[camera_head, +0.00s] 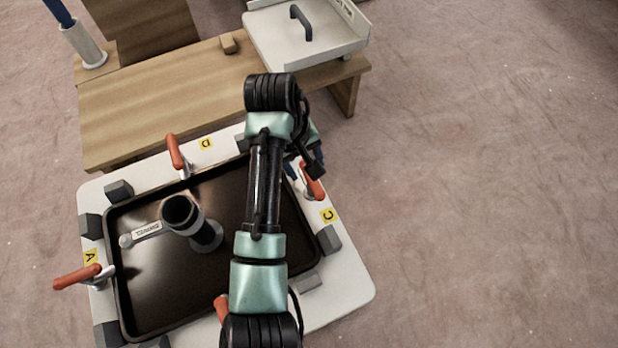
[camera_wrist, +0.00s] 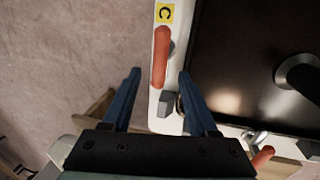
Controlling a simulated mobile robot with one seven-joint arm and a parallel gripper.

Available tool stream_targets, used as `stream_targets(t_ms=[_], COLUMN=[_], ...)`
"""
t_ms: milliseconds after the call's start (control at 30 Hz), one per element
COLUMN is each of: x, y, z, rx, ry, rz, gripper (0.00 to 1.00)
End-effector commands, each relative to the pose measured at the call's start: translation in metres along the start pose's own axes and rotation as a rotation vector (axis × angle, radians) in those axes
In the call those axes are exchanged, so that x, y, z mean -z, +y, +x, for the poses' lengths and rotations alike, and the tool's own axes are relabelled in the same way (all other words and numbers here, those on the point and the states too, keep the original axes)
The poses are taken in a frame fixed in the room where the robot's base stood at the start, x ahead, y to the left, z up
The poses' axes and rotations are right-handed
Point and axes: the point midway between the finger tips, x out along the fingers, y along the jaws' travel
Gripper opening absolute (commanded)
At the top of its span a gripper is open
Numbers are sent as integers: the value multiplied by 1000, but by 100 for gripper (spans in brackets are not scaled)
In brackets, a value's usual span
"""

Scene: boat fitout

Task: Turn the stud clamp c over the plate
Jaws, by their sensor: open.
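Stud clamp c has an orange handle (camera_head: 315,184) on the right side of the white frame, near the yellow C label. In the wrist view the handle (camera_wrist: 160,58) lies along the frame's edge, beside the dark plate (camera_wrist: 238,60). The plate (camera_head: 150,295) is black and glossy and sits inside the frame. My gripper (camera_wrist: 157,74) is open, its two blue fingers apart. In the wrist view the handle's near end appears between the fingertips; I cannot tell whether they are level with it. In the head view my arm partly hides the gripper and the plate.
Clamp a (camera_head: 78,277) and clamp d (camera_head: 175,152) have handles pointing outward. An orange handle (camera_head: 222,306) shows beside my arm. A dark pipe (camera_head: 182,213) stands on the plate. A wooden bench (camera_head: 160,95) with a white tray (camera_head: 268,42) stands behind. Floor on the right is clear.

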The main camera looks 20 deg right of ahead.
Motion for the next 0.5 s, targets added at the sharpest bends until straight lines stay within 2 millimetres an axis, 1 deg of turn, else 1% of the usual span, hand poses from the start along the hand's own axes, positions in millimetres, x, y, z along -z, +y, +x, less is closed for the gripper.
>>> stream_targets(t_ms=[33, 200, 333, 500], x=[0, 0, 0, 0], y=[-2, -1, -1, 0], z=[16, 40, 49, 52], rx=[1, 1, 0, 0], ry=[-1, 1, 1, 1], rz=[-1, 0, 0, 0], gripper=[59, 59, 59, 59])
